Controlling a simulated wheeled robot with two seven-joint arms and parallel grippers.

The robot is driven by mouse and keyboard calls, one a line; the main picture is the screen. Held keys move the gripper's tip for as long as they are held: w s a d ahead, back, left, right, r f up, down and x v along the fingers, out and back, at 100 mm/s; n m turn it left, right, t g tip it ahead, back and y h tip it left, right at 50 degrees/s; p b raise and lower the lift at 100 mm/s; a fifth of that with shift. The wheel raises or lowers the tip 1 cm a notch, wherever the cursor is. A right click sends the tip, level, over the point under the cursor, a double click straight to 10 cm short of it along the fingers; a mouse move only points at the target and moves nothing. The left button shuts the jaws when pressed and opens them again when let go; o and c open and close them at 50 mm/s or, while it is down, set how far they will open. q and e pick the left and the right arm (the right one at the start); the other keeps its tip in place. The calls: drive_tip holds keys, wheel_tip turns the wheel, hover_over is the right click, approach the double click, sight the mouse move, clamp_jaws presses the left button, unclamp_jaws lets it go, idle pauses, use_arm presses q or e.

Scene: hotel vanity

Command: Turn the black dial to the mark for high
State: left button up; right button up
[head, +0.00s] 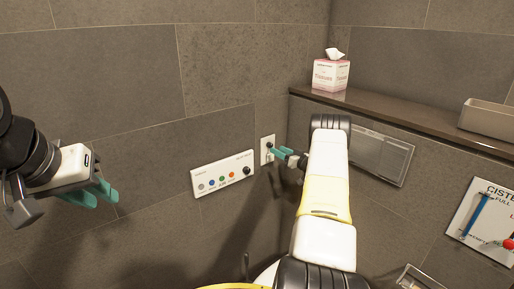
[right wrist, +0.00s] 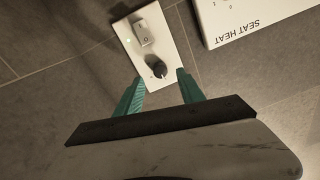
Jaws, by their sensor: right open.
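A small white wall plate (head: 264,157) carries a black dial (head: 269,146), partly hidden by my right gripper in the head view. In the right wrist view the plate (right wrist: 172,48) has a rocker switch (right wrist: 145,33) beside the black dial (right wrist: 157,69). The dial's marks are too small to read. My right gripper (head: 281,153) is open, its green fingers (right wrist: 160,84) on either side of the dial's end of the plate; I cannot tell whether they touch it. My left gripper (head: 95,194) appears open and empty, away from the wall plate.
A wider white control panel (head: 222,175) with coloured buttons and another black knob (head: 246,171) is left of the plate; "SEAT HEAT" shows on it in the wrist view (right wrist: 250,18). A tissue box (head: 331,74) and grey tray (head: 487,119) stand on the ledge (head: 400,112). A sign (head: 484,219) hangs right.

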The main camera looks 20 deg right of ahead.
sight(271, 146)
drive_tip(key=shift+x, duration=2)
clamp_jaws()
